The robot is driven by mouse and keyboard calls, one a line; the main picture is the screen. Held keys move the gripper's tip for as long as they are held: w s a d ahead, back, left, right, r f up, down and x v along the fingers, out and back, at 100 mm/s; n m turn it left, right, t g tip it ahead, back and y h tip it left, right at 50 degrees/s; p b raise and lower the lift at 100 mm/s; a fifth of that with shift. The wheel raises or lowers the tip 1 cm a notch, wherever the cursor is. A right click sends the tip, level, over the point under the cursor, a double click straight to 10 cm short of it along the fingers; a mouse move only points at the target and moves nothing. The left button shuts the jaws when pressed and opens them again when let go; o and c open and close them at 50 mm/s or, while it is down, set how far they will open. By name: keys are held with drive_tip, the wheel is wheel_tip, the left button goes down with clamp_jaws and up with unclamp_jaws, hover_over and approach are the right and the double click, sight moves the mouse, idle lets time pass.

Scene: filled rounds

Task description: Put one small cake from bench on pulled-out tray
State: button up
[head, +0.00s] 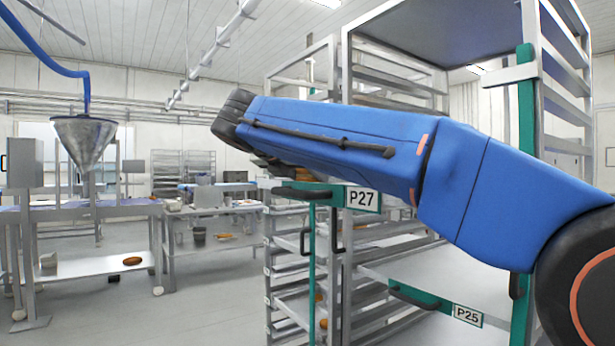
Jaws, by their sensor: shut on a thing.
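My blue arm crosses the upper middle of the head view, and its dark wrist end points left. My gripper is not visible, so what it holds cannot be seen. A green bar labelled P27 (362,199) with a dark handle shows just under the arm. A lower green bar labelled P25 (467,315) fronts a grey flat surface (445,277). I cannot tell which tray is pulled out. Small dark and brownish shapes beneath the arm near P27 are partly hidden and unclear. No small cake can be made out with certainty on a bench.
Metal racks (300,265) with several shelves stand at centre and right. A green post (525,170) rises at right. A steel funnel (84,140) hangs at left above a bench (75,211). A brown item (132,261) lies on its low shelf. The floor (200,310) at left front is clear.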

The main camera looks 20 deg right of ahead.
drive_tip(key=shift+f, duration=0.25)
drive_tip(key=o, duration=0.7)
drive_tip(key=shift+o, duration=0.2)
drive_tip(key=shift+s+a+r, duration=0.1)
drive_tip(key=shift+r, duration=0.15)
drive_tip(key=v, duration=1.1)
drive_tip(key=shift+s+a, duration=0.25)
drive_tip(key=shift+s, duration=0.05)
drive_tip(key=shift+r, duration=0.1)
